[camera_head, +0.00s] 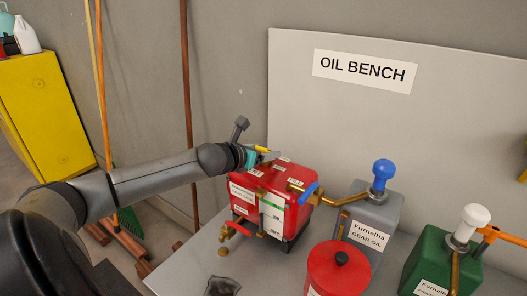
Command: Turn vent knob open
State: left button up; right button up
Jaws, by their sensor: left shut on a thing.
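A red tank (296,213) with white labels stands on the grey bench. My left gripper (267,153) reaches in from the left to the back left of its top, next to a small white label. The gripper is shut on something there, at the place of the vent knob. The knob itself is hidden by the fingers, so its turn angle cannot be read. My right gripper is not in view.
A blue-handled valve (309,192) and brass fittings are on the tank. A grey gear oil can (371,213) with a blue-knobbed pump, a red round can (338,270) and a green can (428,257) stand to the right. A grey backboard (440,130) rises behind.

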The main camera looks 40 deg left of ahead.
pick_arm(q)
jog(key=shift+c, duration=1.2)
jog(key=n+y+p, duration=0.2)
jog(key=p, duration=0.1)
jog(key=shift+d+r+n+y, duration=0.1)
jog(key=shift+r+n+y, duration=0.2)
jog(key=shift+y, duration=0.1)
jog(key=n+g+y+p, duration=0.3)
jog(key=n+y+p, duration=0.1)
jog(key=p, duration=0.1)
jog(key=n+g+y+p, duration=0.2)
jog(key=shift+f+n+y, duration=0.15)
jog(key=shift+n+y, duration=0.15)
jog(key=shift+n+g, duration=0.3)
jog(key=shift+f+y+p, duration=0.1)
jog(key=shift+y+p, duration=0.2)
jog(key=shift+p, duration=0.05)
